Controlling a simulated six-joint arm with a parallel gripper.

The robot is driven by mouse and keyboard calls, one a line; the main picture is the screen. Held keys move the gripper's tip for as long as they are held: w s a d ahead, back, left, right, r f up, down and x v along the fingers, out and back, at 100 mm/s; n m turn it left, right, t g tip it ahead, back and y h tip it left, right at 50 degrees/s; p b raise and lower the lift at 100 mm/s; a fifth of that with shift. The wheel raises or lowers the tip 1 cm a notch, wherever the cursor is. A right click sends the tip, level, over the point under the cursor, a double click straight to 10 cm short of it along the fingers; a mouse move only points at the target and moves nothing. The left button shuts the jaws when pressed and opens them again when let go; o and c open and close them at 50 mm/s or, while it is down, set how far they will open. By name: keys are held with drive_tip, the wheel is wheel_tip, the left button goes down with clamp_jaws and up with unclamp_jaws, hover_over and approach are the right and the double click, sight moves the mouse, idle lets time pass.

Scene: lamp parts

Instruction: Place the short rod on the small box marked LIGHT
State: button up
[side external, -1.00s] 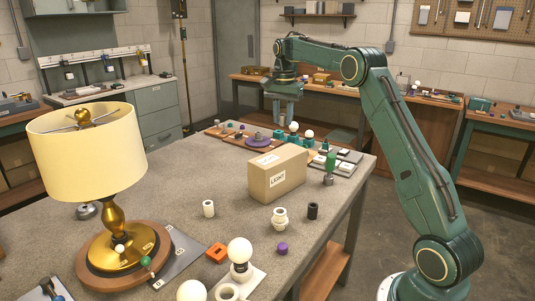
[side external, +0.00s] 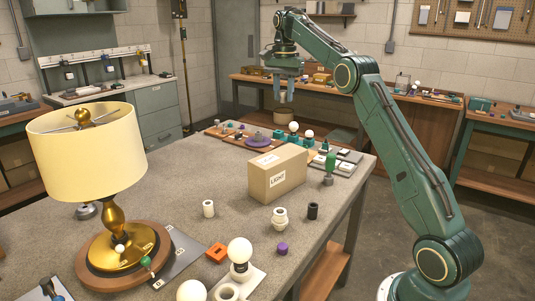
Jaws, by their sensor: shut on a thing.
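My gripper (side external: 283,94) is raised above the far end of the table, beyond the cardboard box. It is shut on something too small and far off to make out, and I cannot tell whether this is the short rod. The small cardboard box (side external: 277,175) stands upright on the table, with a printed label on its front that looks like LIGHT. Its top is bare apart from a pale label. My gripper is apart from the box, higher and farther back. I cannot pick out a short rod for certain elsewhere on the table.
A brass lamp (side external: 114,215) with a cream shade stands at the left. A white cylinder (side external: 208,208), a black cylinder (side external: 313,211), a purple piece (side external: 282,249) and an orange block (side external: 217,252) lie in front of the box. A parts tray with bulbs lies behind it.

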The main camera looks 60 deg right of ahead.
sight(282, 160)
drive_tip(key=shift+r, duration=0.15)
idle(0.5)
drive_tip(key=shift+f, duration=0.2)
drive_tip(key=shift+f, duration=9.8)
drive_tip(key=shift+f, duration=0.15)
drive_tip(key=o, duration=1)
drive_tip(key=shift+o, duration=0.2)
wheel_tip(282, 160, up, 12)
